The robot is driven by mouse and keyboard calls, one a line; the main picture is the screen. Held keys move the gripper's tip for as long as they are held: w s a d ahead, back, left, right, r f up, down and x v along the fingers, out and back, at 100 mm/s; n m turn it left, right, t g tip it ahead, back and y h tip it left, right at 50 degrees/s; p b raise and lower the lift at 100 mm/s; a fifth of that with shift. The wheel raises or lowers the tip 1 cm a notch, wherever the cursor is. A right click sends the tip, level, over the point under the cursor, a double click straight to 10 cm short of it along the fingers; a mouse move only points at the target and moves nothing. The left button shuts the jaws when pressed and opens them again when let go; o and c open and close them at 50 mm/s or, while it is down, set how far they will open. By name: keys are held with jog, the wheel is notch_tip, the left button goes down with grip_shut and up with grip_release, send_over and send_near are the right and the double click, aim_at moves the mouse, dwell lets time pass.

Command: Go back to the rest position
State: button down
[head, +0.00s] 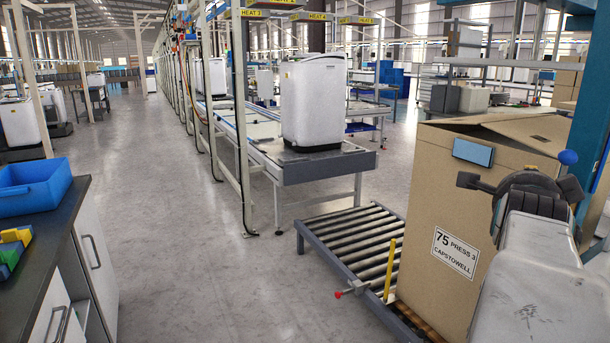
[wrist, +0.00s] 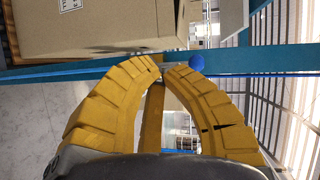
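My gripper (wrist: 162,66) shows in the wrist view with its yellow ribbed fingers curved toward each other. The fingertips are close together, and I see nothing held between them. A narrow yellow piece shows between the fingers lower down. A blue ball (head: 568,157) is just above and right of my wrist. In the wrist view the blue ball (wrist: 197,62) is just right of the fingertips, not between them.
The box, with its label and loose top flap, stands on a roller conveyor (head: 350,240). A blue post (head: 590,90) rises close to my arm at the right. A workbench with a blue bin (head: 32,188) is at left. The floor between is clear.

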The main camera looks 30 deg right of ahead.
jog(key=w+a+f+n+t+y+p, duration=0.1)
jog(key=w+a+f+n+y+p, duration=0.25)
jog(key=a+n, duration=0.5)
jog(key=w+a+f+n+y+p, duration=0.2)
jog(key=w+a+n+y+p, duration=0.25)
jog(key=a, duration=0.65)
jog(key=s+a+f+n+g+y+p, duration=0.2)
jog(key=s+a+n+y+p, duration=0.1)
jog(key=a+n, duration=0.5)
jog(key=s+a+f+n+g+y+p, duration=0.2)
jog(key=s+a+n+p, duration=0.3)
jog(key=a, duration=0.6)
jog(key=s+n+y, duration=0.1)
jog(key=s+n, duration=0.1)
jog(key=n, duration=0.1)
jog(key=shift+s+f+g, duration=0.35)
jog(key=shift+f+g, duration=0.05)
